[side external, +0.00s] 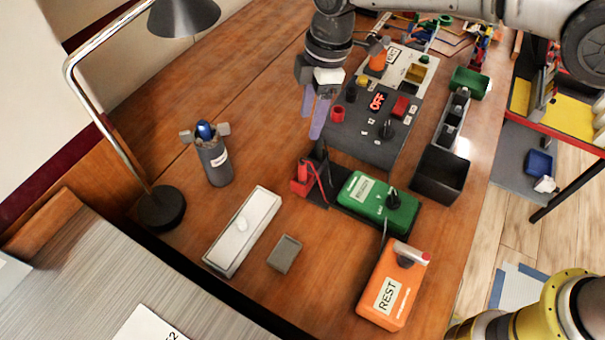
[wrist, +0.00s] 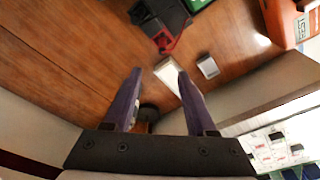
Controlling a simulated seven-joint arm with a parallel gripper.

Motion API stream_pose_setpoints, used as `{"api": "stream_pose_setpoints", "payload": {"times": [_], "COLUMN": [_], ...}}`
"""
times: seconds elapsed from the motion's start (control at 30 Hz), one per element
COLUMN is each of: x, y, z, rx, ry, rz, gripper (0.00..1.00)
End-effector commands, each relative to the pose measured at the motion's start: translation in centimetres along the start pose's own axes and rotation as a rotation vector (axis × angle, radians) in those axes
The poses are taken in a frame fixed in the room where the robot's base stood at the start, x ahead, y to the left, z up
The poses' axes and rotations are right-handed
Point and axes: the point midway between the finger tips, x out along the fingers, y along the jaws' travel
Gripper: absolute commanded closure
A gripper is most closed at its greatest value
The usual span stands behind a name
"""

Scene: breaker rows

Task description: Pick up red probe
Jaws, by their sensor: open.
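The red probe (side external: 302,180) appears as a red piece with a red lead, on a dark stand beside the green meter (side external: 376,203) in the side view. In the wrist view a red part (wrist: 168,43) sits beside a dark block, beyond my fingertips; its exact shape is hard to tell. My gripper (side external: 312,125) has purple fingers pointing down, behind and above the red probe in the side view. The fingers are apart with nothing between them, as the wrist view (wrist: 160,73) also shows. My gripper does not touch the probe.
A white box (side external: 243,232), a small grey block (side external: 284,254) and an orange REST unit (side external: 393,287) lie in front. A dark OFF panel (side external: 352,135) stands behind. A bottle (side external: 213,160) and lamp (side external: 161,208) stand left. Clear wood lies between the bottle and the probe.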

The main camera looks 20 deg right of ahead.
Motion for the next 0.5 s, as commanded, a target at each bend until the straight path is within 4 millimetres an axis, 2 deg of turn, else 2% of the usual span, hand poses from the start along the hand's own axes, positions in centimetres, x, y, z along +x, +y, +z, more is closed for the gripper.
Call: {"api": "stream_pose_setpoints", "payload": {"times": [0.3,0.5], "x": [5.8,7.7], "y": [-0.1,-0.1], "z": [0.1,0.1], "rx": [0.001,0.002], "ry": [-0.002,-0.001], "rz": [-0.003,-0.001], "gripper": [0.43,0.43]}}
